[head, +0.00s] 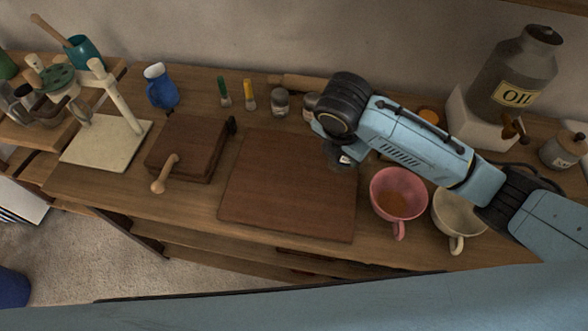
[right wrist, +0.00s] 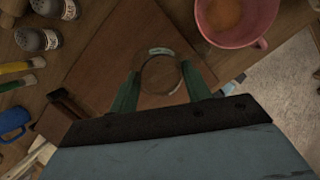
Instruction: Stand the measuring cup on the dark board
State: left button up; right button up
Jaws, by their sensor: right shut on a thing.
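The dark board (head: 285,195) lies flat on the wooden counter, and it also shows in the right wrist view (right wrist: 130,45). The measuring cup (right wrist: 161,73) is clear glass and round. It sits between the green fingers of my right gripper (right wrist: 160,88), which is shut on it. In the head view my right gripper (head: 342,162) is over the far right part of the board, and my arm hides most of it and the cup. I cannot tell whether the cup touches the board. My left gripper is not in view.
A pink cup (head: 399,192) and a cream cup (head: 458,220) stand just right of the board. A brown box with a handle (head: 188,148) is to its left. Shakers (head: 280,102) and brushes stand behind. The board's left and front parts are bare.

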aim_at(334, 167)
jog(key=n+t, duration=0.1)
jog(key=n, duration=0.1)
jog(key=s+n+t+p, duration=0.1)
jog(key=n, duration=0.1)
jog(key=n+t+p, duration=0.1)
jog(key=n, duration=0.1)
jog(key=shift+s+a+f+t, duration=0.25)
jog(key=shift+a+f+t, duration=0.05)
jog(key=shift+a+f, duration=0.1)
jog(key=n, duration=0.1)
jog(key=n+t+y, duration=0.1)
jog(key=shift+s+a+f+n+y+p, duration=0.1)
jog(key=shift+s+f+n+y+p, duration=0.05)
jog(key=shift+s+n+y+p, duration=0.2)
jog(key=shift+s+f+n+t+y+p, duration=0.1)
jog(key=shift+f+n+t+y+p, duration=0.2)
jog(key=shift+n, duration=0.35)
jog(key=shift+s+a+f+n+t+y+p, duration=0.15)
jog(key=shift+a+n+t+y+p, duration=0.1)
jog(key=shift+n+y, duration=0.25)
jog(key=shift+s+a+f+n+t+y+p, duration=0.1)
jog(key=shift+n+t+y, duration=0.2)
jog(key=shift+n, duration=0.3)
notch_tip(334, 167, down, 10)
jog(key=shift+b, duration=0.65)
jog(key=o, duration=1.1)
